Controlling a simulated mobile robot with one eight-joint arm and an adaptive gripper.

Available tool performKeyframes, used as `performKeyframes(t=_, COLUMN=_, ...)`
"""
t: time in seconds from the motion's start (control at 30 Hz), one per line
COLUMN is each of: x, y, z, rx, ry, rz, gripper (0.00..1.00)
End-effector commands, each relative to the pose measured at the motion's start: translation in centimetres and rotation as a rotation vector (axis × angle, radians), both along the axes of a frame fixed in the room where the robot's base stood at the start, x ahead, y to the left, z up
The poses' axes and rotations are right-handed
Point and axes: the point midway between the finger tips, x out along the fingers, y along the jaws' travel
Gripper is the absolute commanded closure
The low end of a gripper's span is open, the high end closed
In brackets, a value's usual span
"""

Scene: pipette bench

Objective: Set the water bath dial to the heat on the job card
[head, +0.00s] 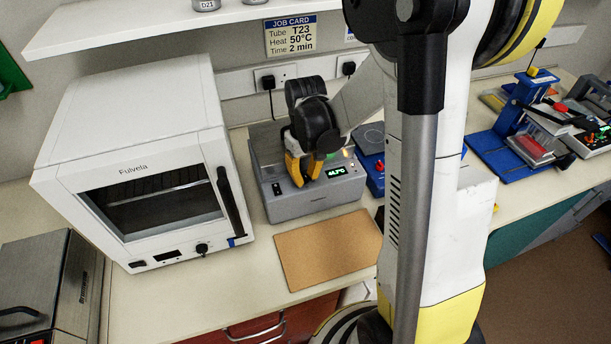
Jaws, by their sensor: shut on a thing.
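The job card (290,37) hangs on the back wall and reads Tube T23, Heat 50°C, Time 2 min. The water bath (317,202) is a grey box on the bench with a rocker switch at the left of its front. Its small green display (336,172) is lit; it seems to read in the mid-forties °C, but the digits are too small to be sure. My gripper (303,178), with yellow fingertips, points down at the front panel just left of the display. It is shut on the dial, which the fingers hide.
A white oven (140,170) stands close on the left. A brown mat (328,250) lies in front of the bath. A blue device (371,170) stands right of the bath, partly behind my arm. A shelf (150,28) runs above. Blue-based equipment (510,155) is further right.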

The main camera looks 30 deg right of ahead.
Motion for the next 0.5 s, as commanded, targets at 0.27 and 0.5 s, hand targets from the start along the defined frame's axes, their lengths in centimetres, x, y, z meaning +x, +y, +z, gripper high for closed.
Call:
performKeyframes(t=0.27, x=-0.07, y=0.18, z=-0.23, rx=0.000, ry=0.001, rz=-0.194, gripper=1.00)
performKeyframes(t=0.5, x=-0.07, y=0.22, z=-0.10, rx=0.000, ry=0.002, rz=-0.255, gripper=1.00)
